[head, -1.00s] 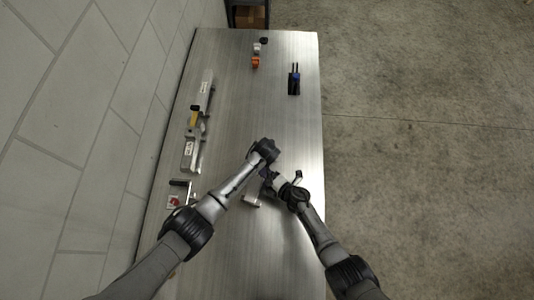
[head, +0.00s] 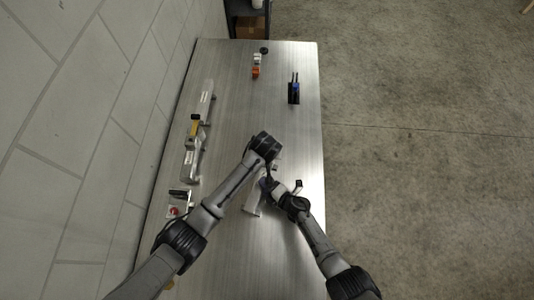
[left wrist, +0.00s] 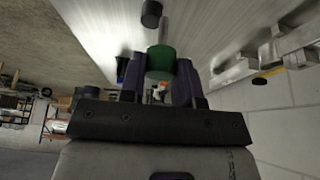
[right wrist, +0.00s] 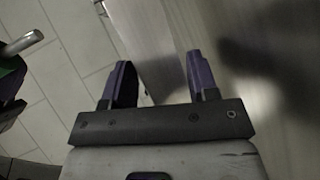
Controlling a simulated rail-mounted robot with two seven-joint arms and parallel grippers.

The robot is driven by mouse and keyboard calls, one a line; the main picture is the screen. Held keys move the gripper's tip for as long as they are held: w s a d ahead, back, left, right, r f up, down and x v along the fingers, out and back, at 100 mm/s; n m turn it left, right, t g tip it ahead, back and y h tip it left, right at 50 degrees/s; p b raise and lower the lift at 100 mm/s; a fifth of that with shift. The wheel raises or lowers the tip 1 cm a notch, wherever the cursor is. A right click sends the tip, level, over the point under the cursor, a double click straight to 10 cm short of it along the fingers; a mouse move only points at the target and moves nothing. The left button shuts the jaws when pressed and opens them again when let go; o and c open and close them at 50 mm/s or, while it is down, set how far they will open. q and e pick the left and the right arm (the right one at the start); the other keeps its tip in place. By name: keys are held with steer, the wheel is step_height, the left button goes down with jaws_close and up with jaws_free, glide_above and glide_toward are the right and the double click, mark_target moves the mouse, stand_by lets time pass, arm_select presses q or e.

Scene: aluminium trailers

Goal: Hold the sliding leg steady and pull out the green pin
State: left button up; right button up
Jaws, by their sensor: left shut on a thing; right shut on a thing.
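My left gripper (left wrist: 160,80) is shut on the green pin's grip (left wrist: 160,62), which sits between its fingers. The pin's silver shaft points away from the fingers. In the right wrist view the green pin (right wrist: 11,78) shows at the left edge, and its bare shaft tip is in the open, apart from the leg. My right gripper (right wrist: 160,88) is shut on the grey metal sliding leg (right wrist: 155,45). In the head view the leg (head: 254,199) lies under my arms at the middle of the table, partly hidden by my right gripper (head: 270,186).
Along the table's left side lie metal rail parts (head: 190,150) with a yellow piece, and a plate with a red knob (head: 173,211). An orange-and-white part (head: 256,70) and a black stand (head: 293,93) are at the far end. The table's middle beyond my grippers is clear.

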steer(key=shift+s+d+f, duration=0.15)
steer(key=shift+s+f, duration=0.05)
steer(key=shift+f, duration=0.15)
steer(key=o, duration=1.4)
steer(key=shift+d+r, duration=0.1)
steer(key=shift+d, duration=0.05)
steer(key=v, duration=1.1)
steer(key=shift+s+d+r, duration=0.15)
steer(key=shift+s+r, duration=0.1)
steer(key=shift+r, duration=0.15)
